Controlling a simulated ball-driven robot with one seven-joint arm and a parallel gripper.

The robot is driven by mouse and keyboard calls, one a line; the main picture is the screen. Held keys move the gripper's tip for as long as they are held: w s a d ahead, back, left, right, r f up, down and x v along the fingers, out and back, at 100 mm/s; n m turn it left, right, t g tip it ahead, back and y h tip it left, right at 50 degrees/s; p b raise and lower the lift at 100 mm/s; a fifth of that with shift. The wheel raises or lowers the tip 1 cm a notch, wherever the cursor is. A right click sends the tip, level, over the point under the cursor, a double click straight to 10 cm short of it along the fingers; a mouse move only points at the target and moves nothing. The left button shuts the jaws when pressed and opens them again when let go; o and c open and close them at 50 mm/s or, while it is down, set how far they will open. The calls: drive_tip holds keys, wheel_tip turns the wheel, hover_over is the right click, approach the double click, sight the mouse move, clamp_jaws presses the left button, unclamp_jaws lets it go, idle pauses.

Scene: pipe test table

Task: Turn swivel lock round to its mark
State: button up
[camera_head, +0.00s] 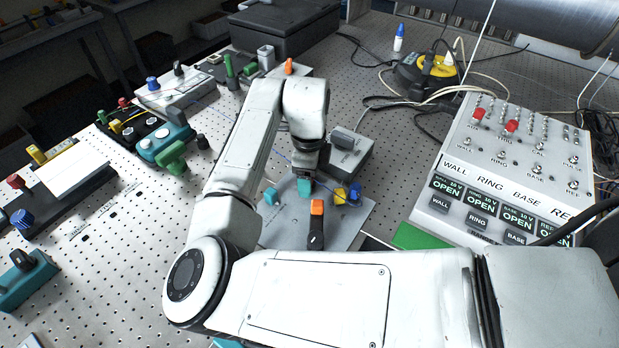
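My arm reaches over a grey plate (345,222) on the perforated table. My gripper (304,184) is at the end of the dark wrist and points down at the plate. A teal piece shows at its tip; I cannot tell whether the fingers touch it or are shut on it. In front of it a black lever with an orange top (316,225) stands on the plate. A teal block (272,197) is to the left, and a yellow and blue fitting (348,194) to the right. I cannot tell which of these is the swivel lock, and no mark is legible.
A grey box (345,153) stands just behind the plate. A white switch console (497,165) is at the right, with a green pad (415,237) beside it. Cables run behind. Several coloured valves and clamps, including a green one (172,158), line the left.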

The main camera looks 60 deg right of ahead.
drive_tip(key=shift+w+m, duration=0.1)
drive_tip(key=shift+m, duration=0.3)
drive_tip(key=m+b, duration=0.1)
drive_tip(key=m, duration=0.1)
drive_tip(key=shift+f+m, duration=0.1)
drive_tip(key=shift+m, duration=0.3)
drive_tip(key=o, duration=1.2)
drive_tip(key=shift+o, duration=0.2)
wheel_tip(320, 180, up, 14)
drive_tip(key=p, duration=0.1)
drive_tip(key=shift+f, duration=0.1)
